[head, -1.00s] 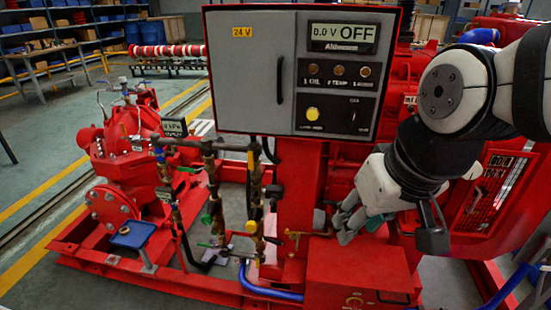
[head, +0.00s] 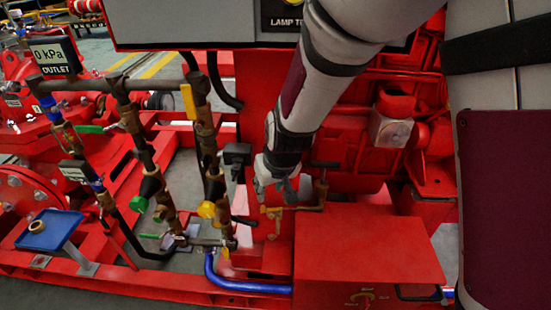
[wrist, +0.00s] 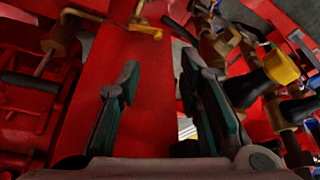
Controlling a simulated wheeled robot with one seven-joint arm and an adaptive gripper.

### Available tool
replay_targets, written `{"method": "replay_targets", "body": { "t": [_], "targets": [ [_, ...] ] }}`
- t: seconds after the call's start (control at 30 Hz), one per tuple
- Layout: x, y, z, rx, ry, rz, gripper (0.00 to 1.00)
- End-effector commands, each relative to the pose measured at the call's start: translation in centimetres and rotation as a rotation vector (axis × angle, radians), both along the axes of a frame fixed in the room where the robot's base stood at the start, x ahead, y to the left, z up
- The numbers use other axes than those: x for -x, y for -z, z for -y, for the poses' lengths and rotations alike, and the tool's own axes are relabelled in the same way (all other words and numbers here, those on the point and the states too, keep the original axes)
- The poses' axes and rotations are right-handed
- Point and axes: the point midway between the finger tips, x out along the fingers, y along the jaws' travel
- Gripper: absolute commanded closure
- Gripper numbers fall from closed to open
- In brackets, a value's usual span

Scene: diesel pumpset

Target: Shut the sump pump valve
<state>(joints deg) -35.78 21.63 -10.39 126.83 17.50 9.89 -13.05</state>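No readable label marks the sump pump valve. A small brass pipe fitting with a dark handle (head: 322,187) stands just right of my gripper, and a brass lever-like piece (head: 271,216) is just below it. Both seem to show in the wrist view, the dark-handled fitting (wrist: 62,36) at upper left and the brass piece (wrist: 146,29) at top centre. My gripper (head: 273,190) points down in front of the red column. In the wrist view my gripper (wrist: 160,75) is open, its two fingers apart with nothing between them.
Brass pipes with a yellow lever (head: 188,101), a yellow knob (head: 207,209) and a green knob (head: 139,204) stand left of my gripper. A red box (head: 365,250) lies below right. The grey control panel (head: 180,22) hangs above. A blue hose (head: 245,286) runs low.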

Motion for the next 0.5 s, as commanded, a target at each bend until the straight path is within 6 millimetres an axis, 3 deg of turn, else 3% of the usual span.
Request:
{"method": "replay_targets", "body": {
  "t": [0.03,0.27,0.5],
  "targets": [
    [-0.1,1.1,-0.3,0.004,-0.007,0.002,0.67],
    [-0.7,2.8,-0.7,0.008,-0.008,0.006,0.67],
    [-2.2,7.0,-1.3,0.009,-0.007,0.004,0.67]
  ]
}}
